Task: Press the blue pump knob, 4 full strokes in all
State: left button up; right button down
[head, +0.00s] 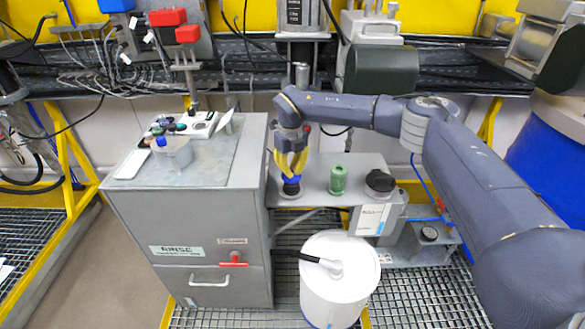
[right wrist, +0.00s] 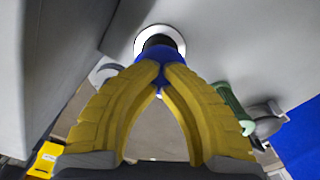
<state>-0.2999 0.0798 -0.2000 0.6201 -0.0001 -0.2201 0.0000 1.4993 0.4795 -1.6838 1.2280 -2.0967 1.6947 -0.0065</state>
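The blue pump knob (head: 291,189) stands on the grey bench (head: 315,172), right of the grey cabinet. My right gripper (head: 291,176) points down with its yellow fingers directly above the knob. In the right wrist view the fingertips (right wrist: 161,66) come together at the blue knob (right wrist: 160,52), with a dark part and a white ring beyond it. The tips appear to touch the knob's top and partly hide it. I cannot tell how far down the knob is. My left gripper is not in view.
A green ribbed cylinder (head: 338,180) and a black knob (head: 379,182) stand to the right on the bench. A white lidded drum (head: 340,279) stands in front.

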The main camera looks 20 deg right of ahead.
jog(key=shift+r, duration=2.5)
jog(key=shift+f, duration=3.25)
jog(key=shift+r, duration=3.3)
notch_tip(320, 180, up, 6)
jog(key=shift+a, duration=0.1)
